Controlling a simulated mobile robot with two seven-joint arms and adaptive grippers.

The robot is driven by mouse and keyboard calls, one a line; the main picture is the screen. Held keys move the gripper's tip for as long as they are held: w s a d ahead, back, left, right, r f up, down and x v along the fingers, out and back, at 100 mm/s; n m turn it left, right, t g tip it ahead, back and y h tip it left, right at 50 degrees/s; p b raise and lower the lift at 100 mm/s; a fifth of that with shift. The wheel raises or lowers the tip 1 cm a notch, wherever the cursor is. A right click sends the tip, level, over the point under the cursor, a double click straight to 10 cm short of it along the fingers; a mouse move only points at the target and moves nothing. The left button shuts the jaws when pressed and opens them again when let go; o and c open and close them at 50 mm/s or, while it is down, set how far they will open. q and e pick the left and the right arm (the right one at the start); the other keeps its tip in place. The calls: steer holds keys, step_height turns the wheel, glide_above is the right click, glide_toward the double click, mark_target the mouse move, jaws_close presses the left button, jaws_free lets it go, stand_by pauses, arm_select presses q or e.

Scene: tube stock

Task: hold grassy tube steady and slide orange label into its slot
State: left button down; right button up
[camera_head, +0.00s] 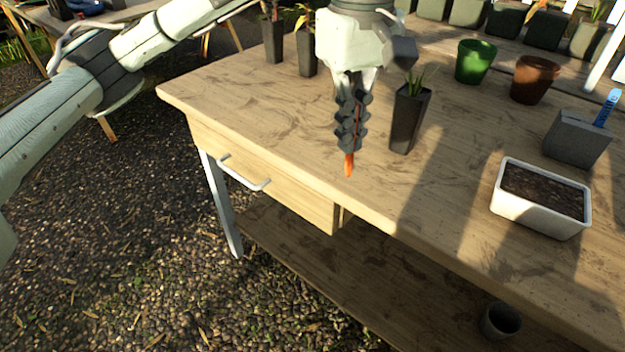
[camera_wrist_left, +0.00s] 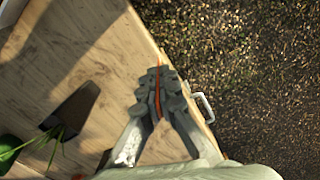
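My left gripper (camera_head: 350,145) points down above the front part of the table, its fingers shut on the orange label (camera_head: 349,165). The label's lower end sticks out below the fingertips. In the left wrist view, the gripper (camera_wrist_left: 158,92) has the thin orange label (camera_wrist_left: 158,72) between its fingers. A dark square tube with narrow grassy leaves (camera_head: 407,122) stands upright on the table, just right of the gripper and apart from it. It also shows in the left wrist view (camera_wrist_left: 77,106). I cannot make out a slot on it. My right gripper is not in view.
Two more dark planted tubes (camera_head: 307,55) stand behind the gripper to the left. The table's front left is clear.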

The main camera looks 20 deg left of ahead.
arm_select(q)
steer(key=w+d+r+n, duration=0.2)
steer(key=w+r+n, duration=0.1)
steer(key=n, duration=0.6)
steer(key=w+d+r+n, duration=0.2)
steer(key=w+n, duration=0.4)
steer(key=n, duration=0.3)
steer(key=w+d+r+n, duration=0.3)
steer(key=w+r+n, duration=0.1)
steer(key=n, duration=0.5)
steer(key=shift+w+r+n, duration=0.15)
steer(key=shift+w+n, duration=0.15)
steer(key=shift+w, duration=0.15)
steer(key=w+n, duration=0.1)
steer(key=n, duration=0.3)
steer(key=w+d+r+n, duration=0.1)
steer(key=n, duration=0.3)
steer(key=w+r+n, duration=0.1)
steer(key=n, duration=0.4)
steer(key=shift+w+d+r, duration=0.15)
steer(key=shift+w+r, duration=0.05)
steer(key=shift+r, duration=0.05)
